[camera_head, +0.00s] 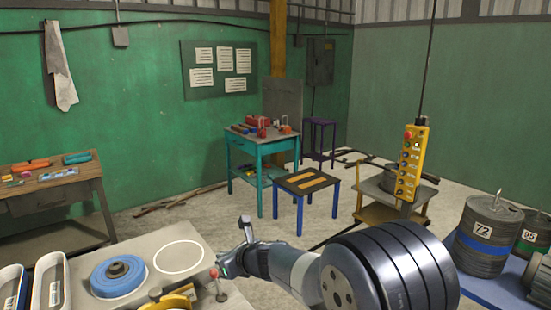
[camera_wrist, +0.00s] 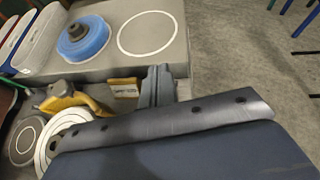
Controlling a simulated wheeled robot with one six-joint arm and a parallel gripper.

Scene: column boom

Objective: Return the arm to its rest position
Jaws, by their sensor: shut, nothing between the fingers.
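My arm (camera_head: 390,268) reaches in from the lower right in the head view, over the right part of the grey bench top (camera_head: 140,245). Its large ribbed dark joint is closest to the camera. My gripper (camera_wrist: 157,85) shows in the middle of the wrist view, with its dark fingers together and nothing between them. It is seen against the bench top, near a yellow part (camera_wrist: 125,88); I cannot tell the gap between them. In the head view the fingertips are hard to make out at the arm's far end.
A blue disc (camera_head: 118,275) lies on the bench beside an empty white circle (camera_head: 179,257). A red-knobbed lever (camera_head: 215,274) stands by the arm's end. A yellow pendant (camera_head: 411,162) hangs behind the arm. Labelled drums (camera_head: 486,235) stand at right. A small blue-legged table (camera_head: 307,183) stands beyond open floor.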

